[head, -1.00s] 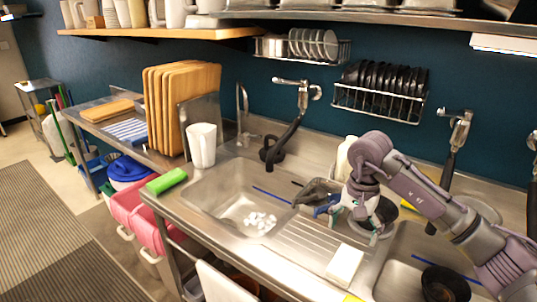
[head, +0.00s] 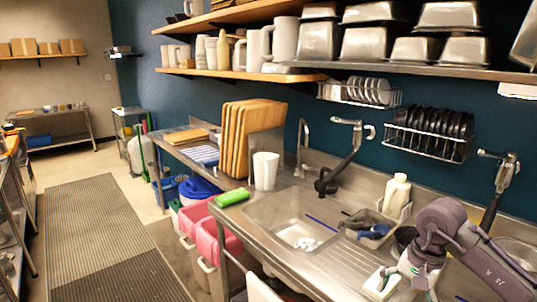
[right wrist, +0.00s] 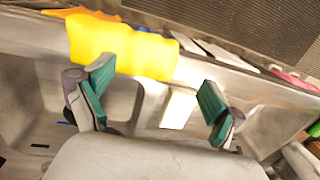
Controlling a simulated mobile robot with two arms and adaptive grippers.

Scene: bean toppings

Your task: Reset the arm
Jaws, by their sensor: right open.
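My right gripper (head: 405,285) shows at the lower right of the head view, with its arm coming in from the right. In the right wrist view its two green-padded fingers (right wrist: 155,95) are wide apart, with nothing held between them. A white block (right wrist: 178,108) lies on the counter beyond the fingers and shows in the gap between them. In the head view the block (head: 377,287) is beside the fingers, partly covered. My left gripper is not in view.
A sink (head: 285,222) holds small white pieces. A green sponge (head: 232,197) lies at the counter's left end. A yellow cloth (right wrist: 122,48) lies at the counter edge.

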